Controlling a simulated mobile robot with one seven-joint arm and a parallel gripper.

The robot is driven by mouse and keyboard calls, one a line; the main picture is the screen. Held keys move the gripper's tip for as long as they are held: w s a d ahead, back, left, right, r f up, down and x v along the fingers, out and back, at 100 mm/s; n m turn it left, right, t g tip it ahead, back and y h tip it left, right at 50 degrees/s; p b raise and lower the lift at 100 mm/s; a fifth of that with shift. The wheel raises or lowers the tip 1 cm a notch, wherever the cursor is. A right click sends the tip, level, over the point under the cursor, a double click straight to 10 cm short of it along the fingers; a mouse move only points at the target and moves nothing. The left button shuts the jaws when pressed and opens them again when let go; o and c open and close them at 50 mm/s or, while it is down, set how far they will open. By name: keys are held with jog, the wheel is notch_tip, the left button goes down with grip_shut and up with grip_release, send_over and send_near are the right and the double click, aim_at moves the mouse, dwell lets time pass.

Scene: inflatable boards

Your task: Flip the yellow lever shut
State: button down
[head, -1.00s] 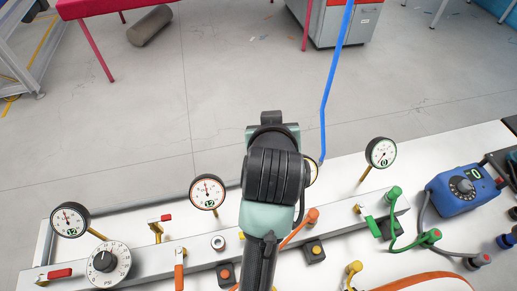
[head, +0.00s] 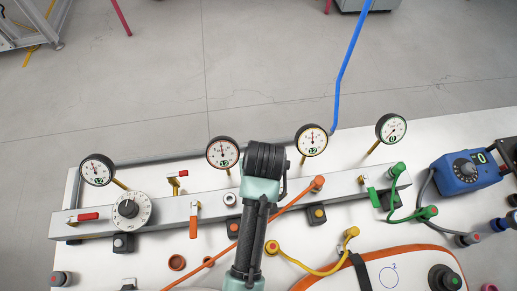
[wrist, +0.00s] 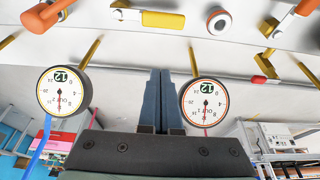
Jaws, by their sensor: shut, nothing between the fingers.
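The yellow lever (wrist: 163,20) shows in the wrist view at the top, lying sideways along the pale manifold with a light metal fitting at its left end. In the head view my arm hides it. My gripper (wrist: 163,73) is shut and empty; its dark fingers point up in the wrist view toward the manifold, between two gauges. They appear apart from the lever, which lies just beyond their tips in the picture. In the head view the fingers are hidden behind my arm's wrist.
Gauges on thin stems flank my fingers: one with a yellow rim (head: 312,140), one with an orange rim (head: 222,152). On the manifold (head: 275,194) are an orange lever (head: 195,212), a red-handled valve (head: 175,180) and an orange hose plug (head: 318,183). A blue hose (head: 342,75) rises behind.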

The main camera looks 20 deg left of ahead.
jog(key=shift+s+d+f+p, duration=0.2)
jog(key=shift+f+p, duration=0.3)
jog(key=shift+f, duration=0.5)
jog(key=shift+s+d+f+p, duration=0.15)
jog(key=shift+s+f+p, duration=0.25)
jog(key=shift+f, duration=0.6)
jog(key=shift+s+d+f+p, duration=0.15)
jog(key=shift+f+p, duration=0.4)
jog(key=shift+f, duration=0.45)
jog(key=shift+s+f, duration=0.1)
